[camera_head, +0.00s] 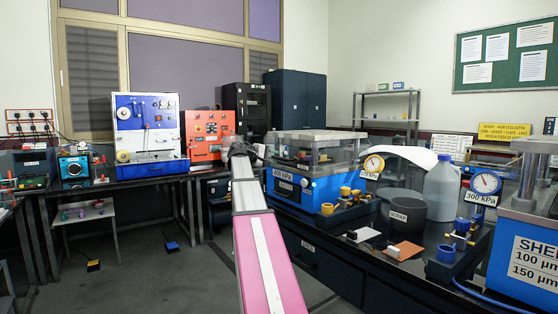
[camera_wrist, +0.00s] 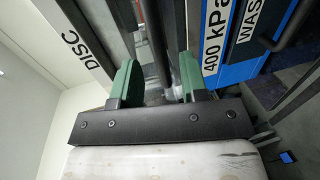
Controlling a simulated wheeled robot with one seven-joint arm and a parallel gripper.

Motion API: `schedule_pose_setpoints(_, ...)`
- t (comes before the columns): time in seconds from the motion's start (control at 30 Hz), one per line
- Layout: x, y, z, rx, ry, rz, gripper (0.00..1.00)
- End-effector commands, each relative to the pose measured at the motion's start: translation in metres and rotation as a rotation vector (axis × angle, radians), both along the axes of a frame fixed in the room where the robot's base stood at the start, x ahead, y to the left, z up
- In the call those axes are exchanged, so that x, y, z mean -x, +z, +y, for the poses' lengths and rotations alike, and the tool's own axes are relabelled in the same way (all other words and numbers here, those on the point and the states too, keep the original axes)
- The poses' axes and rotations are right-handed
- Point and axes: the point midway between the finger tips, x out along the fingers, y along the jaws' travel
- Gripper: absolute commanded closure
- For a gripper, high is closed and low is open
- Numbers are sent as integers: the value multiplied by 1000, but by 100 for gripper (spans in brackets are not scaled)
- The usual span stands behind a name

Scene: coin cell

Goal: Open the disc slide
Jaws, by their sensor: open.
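My gripper (camera_wrist: 158,65) is open in the wrist view, with its two green fingers apart. A dark rounded bar (camera_wrist: 155,40) runs between the fingers; I cannot tell whether either finger touches it. A grey panel lettered "DISC" (camera_wrist: 85,45) lies left of the fingers. A blue front with a "400 kPa" label (camera_wrist: 215,40) lies to the right. In the head view my arm's dark end (camera_head: 240,150) is at the left side of the blue 400 kPa machine (camera_head: 325,190), which has a clear cover. The disc slide itself is not clear there.
On the dark bench, a black scrap bin (camera_head: 400,208), a pressure gauge (camera_head: 374,164) and a white jug (camera_head: 441,190) stand right of the machine. Another blue machine (camera_head: 525,255) is at the far right. Open floor (camera_head: 150,270) lies left of my arm.

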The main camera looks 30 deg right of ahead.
Motion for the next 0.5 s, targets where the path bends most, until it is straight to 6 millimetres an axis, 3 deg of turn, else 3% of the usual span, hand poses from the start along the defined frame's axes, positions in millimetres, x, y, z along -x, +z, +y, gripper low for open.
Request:
schedule_pose_setpoints(0.2,-3,-6,-28,-1,0,0,60)
schedule_pose_setpoints(0.5,-3,-8,-38,-1,0,-1,60)
